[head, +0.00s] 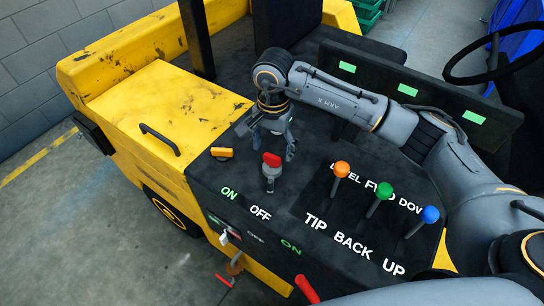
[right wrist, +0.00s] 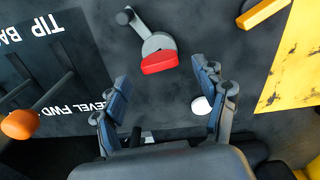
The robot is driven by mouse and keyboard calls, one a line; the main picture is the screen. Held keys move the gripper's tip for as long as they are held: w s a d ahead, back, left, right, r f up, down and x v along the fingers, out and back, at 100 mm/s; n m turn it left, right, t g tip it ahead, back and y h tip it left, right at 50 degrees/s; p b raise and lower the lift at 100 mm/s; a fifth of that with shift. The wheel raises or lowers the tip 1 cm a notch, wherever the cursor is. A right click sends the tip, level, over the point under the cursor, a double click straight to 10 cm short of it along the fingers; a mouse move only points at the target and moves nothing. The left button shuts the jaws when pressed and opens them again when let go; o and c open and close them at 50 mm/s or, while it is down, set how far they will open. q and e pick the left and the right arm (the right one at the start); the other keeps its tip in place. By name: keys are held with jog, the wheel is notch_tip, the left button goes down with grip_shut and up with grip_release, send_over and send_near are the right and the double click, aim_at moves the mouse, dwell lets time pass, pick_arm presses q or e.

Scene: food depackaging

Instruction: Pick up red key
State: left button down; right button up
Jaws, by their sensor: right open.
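The red key (head: 272,160) is a red cap on a grey stem, standing on the black control panel (head: 232,178) just above the OFF label. In the right wrist view the red key (right wrist: 160,62) lies ahead of the fingertips, attached to a grey arm-shaped part. My right gripper (head: 268,140) is open and empty, hanging just behind the key. In the right wrist view its two blue-grey fingers (right wrist: 165,82) are spread apart, with the key beyond and between them, not touching. My left gripper is not in view.
Orange (head: 342,169), green (head: 385,190) and blue (head: 430,214) knobbed levers stand to the right. A yellow-orange handle (head: 222,153) is left of the key. A red-ended lever (head: 307,289) is at the bottom. A steering wheel (head: 500,65) is at upper right.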

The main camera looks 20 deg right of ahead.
aim_at(273, 155)
notch_tip(273, 155, down, 4)
jog(key=shift+r+p, duration=0.1)
jog(key=shift+p, duration=0.9)
jog(key=c, duration=1.2)
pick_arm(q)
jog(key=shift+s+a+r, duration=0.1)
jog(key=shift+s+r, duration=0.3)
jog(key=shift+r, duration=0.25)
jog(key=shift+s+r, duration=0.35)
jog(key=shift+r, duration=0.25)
pick_arm(e)
jog(key=shift+c, duration=0.2)
